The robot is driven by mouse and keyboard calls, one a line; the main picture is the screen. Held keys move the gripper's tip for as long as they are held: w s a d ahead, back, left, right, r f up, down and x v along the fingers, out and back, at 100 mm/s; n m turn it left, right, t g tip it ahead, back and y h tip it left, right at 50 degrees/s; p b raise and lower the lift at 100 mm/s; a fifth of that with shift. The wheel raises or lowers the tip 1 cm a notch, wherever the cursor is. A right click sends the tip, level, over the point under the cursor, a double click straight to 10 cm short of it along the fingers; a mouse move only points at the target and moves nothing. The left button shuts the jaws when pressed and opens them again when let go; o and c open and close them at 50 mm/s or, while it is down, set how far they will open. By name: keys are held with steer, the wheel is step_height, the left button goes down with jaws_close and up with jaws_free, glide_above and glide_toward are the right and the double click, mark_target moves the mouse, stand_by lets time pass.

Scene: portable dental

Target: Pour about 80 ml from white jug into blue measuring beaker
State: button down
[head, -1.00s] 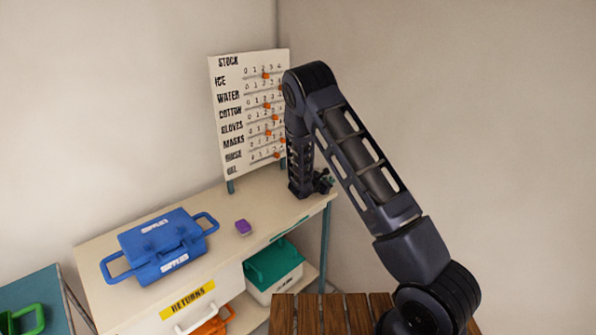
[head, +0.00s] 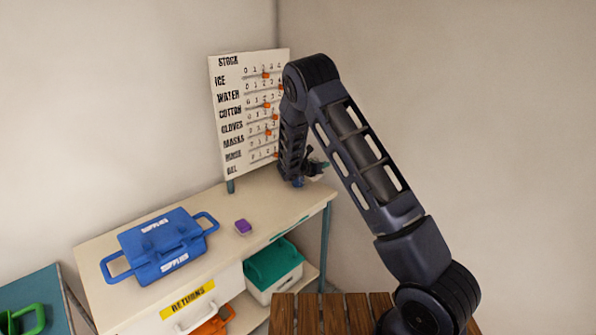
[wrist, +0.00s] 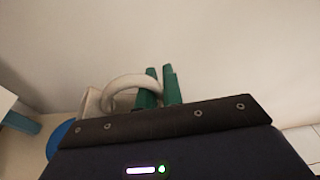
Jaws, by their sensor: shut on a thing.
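In the wrist view, the green fingers of my gripper (wrist: 160,84) are shut on the curved handle of the white jug (wrist: 125,82). Most of the jug's body is hidden behind my gripper housing. A round blue thing, likely the blue measuring beaker (wrist: 60,138), shows partly at the lower left beside the jug. In the head view, my gripper (head: 315,168) is over the far right end of the counter, and a small blue patch of the beaker (head: 298,182) shows below it. The liquid and the jug's spout are not visible.
The stock board (head: 238,120) stands close behind and left of my arm. The counter's front right is clear. A teal-lidded box (head: 273,268) sits on the shelf below.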

mark_target(318, 159)
steer(key=shift+w+a+r+n, duration=0.1)
steer(key=shift+a+r+n, duration=0.05)
steer(key=shift+r+n, duration=0.2)
steer(key=shift+w+a+r+n+h, duration=0.15)
steer(key=shift+r+n+h, duration=0.05)
steer(key=shift+r+n, duration=0.2)
steer(key=shift+w+a+r+n+h, duration=0.1)
steer(key=shift+r+n+h, duration=0.15)
steer(key=shift+r, duration=0.2)
steer(key=shift+r, duration=0.2)
stand_by(0.4)
steer(key=shift+w+a+r+n+h, duration=0.25)
steer(key=shift+r+n, duration=0.1)
steer(key=shift+n, duration=0.1)
steer(key=shift+w+a+r+n+h, duration=0.1)
steer(key=shift+a+r+n, duration=0.1)
steer(key=shift+r+n, duration=0.2)
stand_by(0.7)
steer(key=shift+w+a+f+n, duration=0.1)
steer(key=shift+w+a+n, duration=0.25)
steer(key=shift+a+n, duration=0.1)
